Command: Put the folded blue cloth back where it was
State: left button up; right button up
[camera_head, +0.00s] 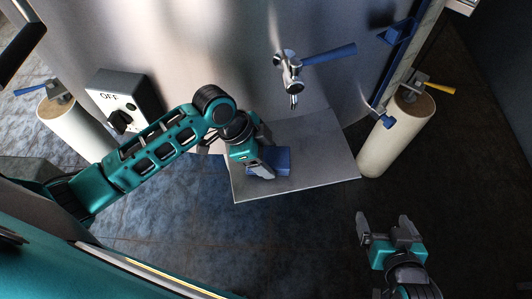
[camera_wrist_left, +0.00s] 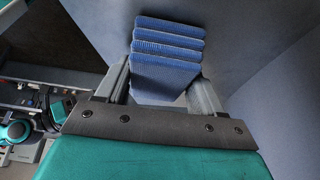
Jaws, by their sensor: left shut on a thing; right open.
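The folded blue cloth (camera_head: 283,160) is at the left part of a grey metal shelf (camera_head: 320,165) in front of the tank, in the head view. In the left wrist view the cloth (camera_wrist_left: 166,55) shows several folded layers between my left fingers. My left gripper (camera_head: 265,168) is shut on the cloth; it also shows in the left wrist view (camera_wrist_left: 165,92). I cannot tell whether the cloth touches the shelf. My right gripper (camera_head: 391,228) is open and empty, below and right of the shelf.
A tap with a blue lever (camera_head: 328,54) juts from the tank above the shelf. An OFF switch box (camera_head: 123,101) is at the left. Pale cylindrical posts stand at the left (camera_head: 68,125) and right (camera_head: 396,135). The shelf's right part is bare.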

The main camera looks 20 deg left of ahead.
pick_arm(q)
jog(key=o, duration=1)
jog(key=v, duration=1.2)
jog(key=shift+r, duration=0.1)
